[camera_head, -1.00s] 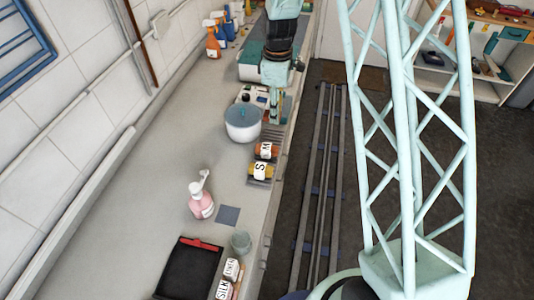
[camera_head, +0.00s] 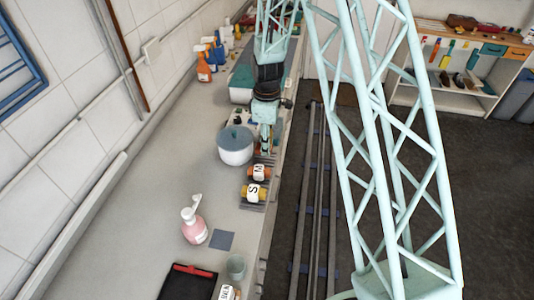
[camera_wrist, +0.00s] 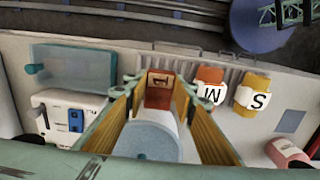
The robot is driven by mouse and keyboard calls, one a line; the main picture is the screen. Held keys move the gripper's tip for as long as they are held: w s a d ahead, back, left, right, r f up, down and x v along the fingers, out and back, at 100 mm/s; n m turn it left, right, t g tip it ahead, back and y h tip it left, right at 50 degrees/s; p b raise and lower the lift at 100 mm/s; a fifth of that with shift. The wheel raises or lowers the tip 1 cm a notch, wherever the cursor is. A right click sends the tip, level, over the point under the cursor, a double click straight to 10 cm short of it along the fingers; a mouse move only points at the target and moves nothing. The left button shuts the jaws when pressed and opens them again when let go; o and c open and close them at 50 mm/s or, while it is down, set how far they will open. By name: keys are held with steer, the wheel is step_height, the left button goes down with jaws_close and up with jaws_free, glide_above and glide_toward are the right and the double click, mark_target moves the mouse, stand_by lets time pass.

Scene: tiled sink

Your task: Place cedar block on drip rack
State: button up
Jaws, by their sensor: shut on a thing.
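My gripper (camera_wrist: 158,84) is shut on a reddish-brown block (camera_wrist: 158,98), which I take for the cedar block; a pale mark shows on its upper face. In the head view my gripper (camera_head: 265,150) points down beside the pot, close to the orange block, and the held block is mostly hidden. The drip rack (camera_wrist: 225,60) is a grey ridged strip along the counter edge. An orange block marked M (camera_wrist: 209,88) and a yellow block marked S (camera_wrist: 252,92) stand on or against it, right of the held block in the wrist view.
A white pot with a blue-grey lid (camera_head: 236,145) stands beside my gripper. A pink pump bottle (camera_head: 194,226), a grey-blue square (camera_head: 222,240), a cup (camera_head: 236,267) and a black tray (camera_head: 187,284) lie nearer. Spray bottles (camera_head: 204,66) stand far back. The left counter is clear.

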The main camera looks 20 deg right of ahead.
mark_target(267, 159)
steer(key=shift+f, duration=0.3)
steer(key=shift+f, duration=1.85)
steer(key=shift+f, duration=0.2)
steer(key=o, duration=0.8)
steer(key=shift+r, duration=0.2)
steer(key=shift+r+b, duration=0.3)
steer(key=shift+r, duration=5.7)
